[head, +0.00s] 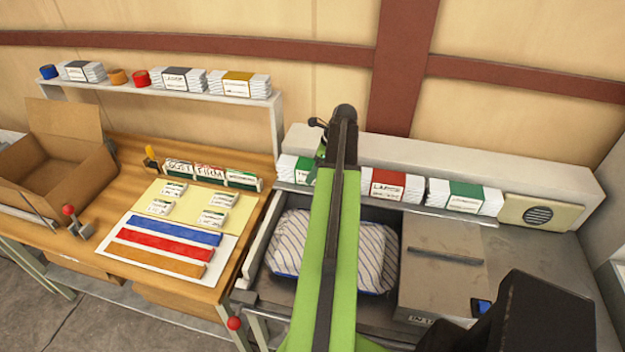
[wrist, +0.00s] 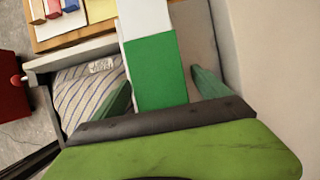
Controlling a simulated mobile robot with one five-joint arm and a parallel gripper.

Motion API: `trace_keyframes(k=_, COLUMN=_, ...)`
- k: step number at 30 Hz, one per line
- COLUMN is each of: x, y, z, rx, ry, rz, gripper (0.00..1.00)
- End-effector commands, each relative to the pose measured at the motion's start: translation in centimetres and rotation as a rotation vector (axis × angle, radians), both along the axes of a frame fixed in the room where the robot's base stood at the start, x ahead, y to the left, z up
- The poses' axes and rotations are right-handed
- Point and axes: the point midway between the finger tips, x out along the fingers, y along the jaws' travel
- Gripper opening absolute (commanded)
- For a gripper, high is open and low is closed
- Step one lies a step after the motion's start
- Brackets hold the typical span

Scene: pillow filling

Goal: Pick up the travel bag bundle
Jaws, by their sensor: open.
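A white bundle with a green label (head: 304,172) lies on the ledge at the back, left of my arm, partly hidden by it. Its lettering starts with what looks like a T; the rest is unreadable. A second green-label bundle (head: 464,196) and a red-label bundle (head: 389,186) lie to the right on the same ledge. I cannot tell for certain which is the travel bag bundle. In the wrist view my gripper (wrist: 163,80) is open, with its green fingers on either side of a green-label bundle (wrist: 158,72). Contact is not visible.
A striped pillow (head: 376,258) lies in the bay below the ledge, beside a grey metal box (head: 440,262). A beige speaker panel (head: 540,214) ends the ledge at right. The wooden table (head: 120,150) at left holds an open cardboard box (head: 62,170).

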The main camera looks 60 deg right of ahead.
Motion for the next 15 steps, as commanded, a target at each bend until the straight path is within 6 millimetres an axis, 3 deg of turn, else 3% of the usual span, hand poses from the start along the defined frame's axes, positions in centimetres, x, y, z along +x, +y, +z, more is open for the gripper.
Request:
trace_keyframes(k=1, x=0.41, y=0.14, z=-1.72, rx=0.000, ry=0.000, rz=0.002, gripper=0.85)
trace_keyframes(k=2, x=0.54, y=0.18, z=-1.96, rx=0.000, ry=0.000, rz=0.002, gripper=0.85)
trace_keyframes(k=10, x=0.74, y=0.25, z=-1.70, rx=0.000, ry=0.000, rz=0.001, gripper=0.84)
trace_keyframes(k=15, x=0.74, y=0.27, z=-1.70, rx=0.000, ry=0.000, rz=0.001, gripper=0.62)
